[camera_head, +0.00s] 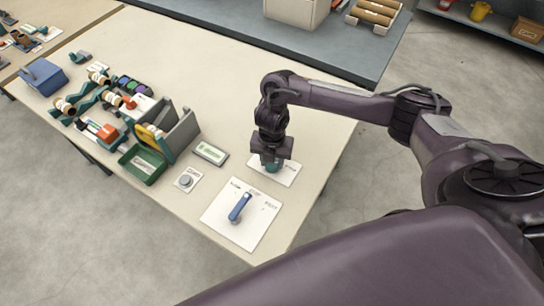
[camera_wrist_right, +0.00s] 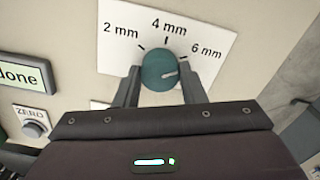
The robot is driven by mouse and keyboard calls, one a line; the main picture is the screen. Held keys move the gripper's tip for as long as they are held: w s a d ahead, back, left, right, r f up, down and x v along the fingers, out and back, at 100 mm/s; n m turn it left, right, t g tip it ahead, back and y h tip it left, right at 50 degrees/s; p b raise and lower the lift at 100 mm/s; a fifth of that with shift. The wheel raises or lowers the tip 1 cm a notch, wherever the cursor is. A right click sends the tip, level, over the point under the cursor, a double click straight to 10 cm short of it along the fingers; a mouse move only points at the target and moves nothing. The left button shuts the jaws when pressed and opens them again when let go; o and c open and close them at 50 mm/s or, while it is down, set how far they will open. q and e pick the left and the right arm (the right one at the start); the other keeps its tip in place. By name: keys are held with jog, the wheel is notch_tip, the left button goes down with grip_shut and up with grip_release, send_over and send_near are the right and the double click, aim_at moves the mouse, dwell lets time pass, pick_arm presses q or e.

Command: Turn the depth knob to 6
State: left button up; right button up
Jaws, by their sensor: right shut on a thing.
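The depth knob (camera_wrist_right: 158,72) is a teal round knob on a white plate (camera_wrist_right: 205,62) marked 2 mm, 4 mm and 6 mm. Its pale pointer line aims right and slightly up, toward the 6 mm side; I cannot tell whether it lines up exactly with that tick. My right gripper (camera_wrist_right: 160,88) is shut on the knob, one finger on each side. In the head view, the right gripper (camera_head: 271,158) reaches down over the knob (camera_head: 271,166), mostly covering it, near the table's right edge. My left gripper is not in view.
A blue lever (camera_head: 240,207) on a white plate stands in front of the knob plate. A grey ZERO button (camera_head: 186,181) and a display (camera_head: 211,153) lie to the left. A green bin (camera_head: 142,165) stands farther left. The table (camera_head: 225,85) behind is clear.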

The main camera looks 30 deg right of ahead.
jog(key=shift+m, duration=0.5)
jog(key=o, duration=1)
jog(key=shift+r, duration=0.3)
notch_tip(320, 180, up, 7)
jog(key=shift+r+p, duration=0.15)
jog(key=shift+p, duration=0.8)
